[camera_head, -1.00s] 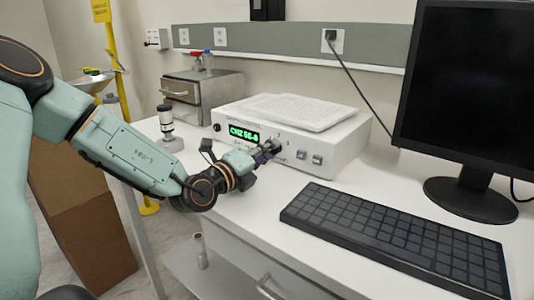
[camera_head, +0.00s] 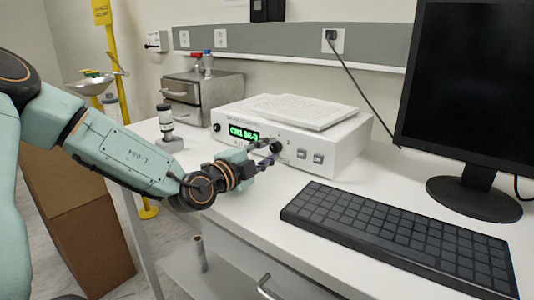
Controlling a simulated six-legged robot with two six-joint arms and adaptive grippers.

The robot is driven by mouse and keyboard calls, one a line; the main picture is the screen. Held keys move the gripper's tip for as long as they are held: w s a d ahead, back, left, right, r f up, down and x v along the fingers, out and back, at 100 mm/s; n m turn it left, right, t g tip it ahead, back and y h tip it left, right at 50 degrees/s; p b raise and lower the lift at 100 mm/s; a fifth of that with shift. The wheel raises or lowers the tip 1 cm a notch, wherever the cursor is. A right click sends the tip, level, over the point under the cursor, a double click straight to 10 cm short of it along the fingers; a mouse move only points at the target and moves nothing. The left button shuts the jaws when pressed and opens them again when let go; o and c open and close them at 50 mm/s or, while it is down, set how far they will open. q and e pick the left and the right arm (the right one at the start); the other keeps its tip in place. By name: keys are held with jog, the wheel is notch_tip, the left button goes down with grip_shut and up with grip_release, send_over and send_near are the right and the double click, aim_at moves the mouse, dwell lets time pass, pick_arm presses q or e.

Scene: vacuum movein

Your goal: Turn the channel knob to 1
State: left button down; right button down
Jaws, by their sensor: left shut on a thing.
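The channel knob (camera_head: 277,147) is a small dark knob on the front of a white control box (camera_head: 340,156). A green lit display (camera_head: 243,132) left of the knob reads CH1, followed by small digits that are hard to read. My left gripper (camera_head: 268,152) is at the front panel, with its fingertips at the knob and shut on it. The fingers partly cover the panel around the knob, so its pointer cannot be made out. My right gripper is not in view.
A black keyboard (camera_head: 395,235) and a monitor (camera_head: 460,95) stand to the right. A small black-and-white device (camera_head: 167,130) stands left of the box, with a metal cabinet (camera_head: 205,92) behind. Two square buttons (camera_head: 310,156) are right of the knob.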

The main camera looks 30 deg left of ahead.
pick_arm(q)
jog(key=shift+f, duration=0.1)
dwell(0.3)
jog(key=c, duration=1.1)
grip_release()
jog(key=shift+o, duration=0.2)
jog(key=shift+r, duration=0.2)
